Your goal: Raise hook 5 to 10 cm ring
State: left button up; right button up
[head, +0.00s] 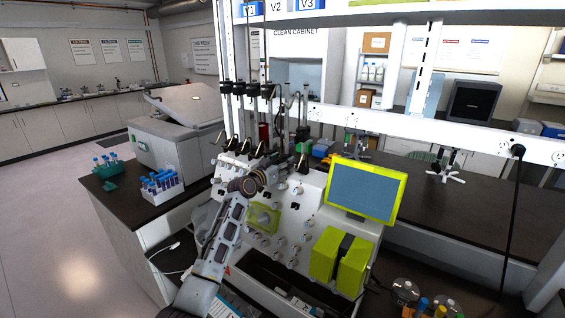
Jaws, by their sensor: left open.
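The cell processor (310,215) stands on the dark bench, with knobs on its sloped front. A row of dark hanger pieces (238,89) sits on thin vertical rods above it. Several small hooks with brass-coloured ends (246,146) hang low over its top edge. One more hook (302,164) hangs to the right of my gripper. I cannot read any numbers, so I cannot tell which is hook 5, and no 10 cm ring mark is legible. My left gripper (282,160) is open at the processor's top edge, close to the hooks; its fingers are small and partly blend with them. My right gripper is not in view.
A screen with a yellow-green frame (393,193) and a yellow-green block (325,255) are right of my arm. Tube racks (162,189) (107,168) stand left. A white rail (425,128) crosses behind, and a black cable (512,210) hangs at right.

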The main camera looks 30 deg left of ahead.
pick_arm(q)
jog(key=shift+w, duration=0.2)
grip_shut()
dwell(0.4)
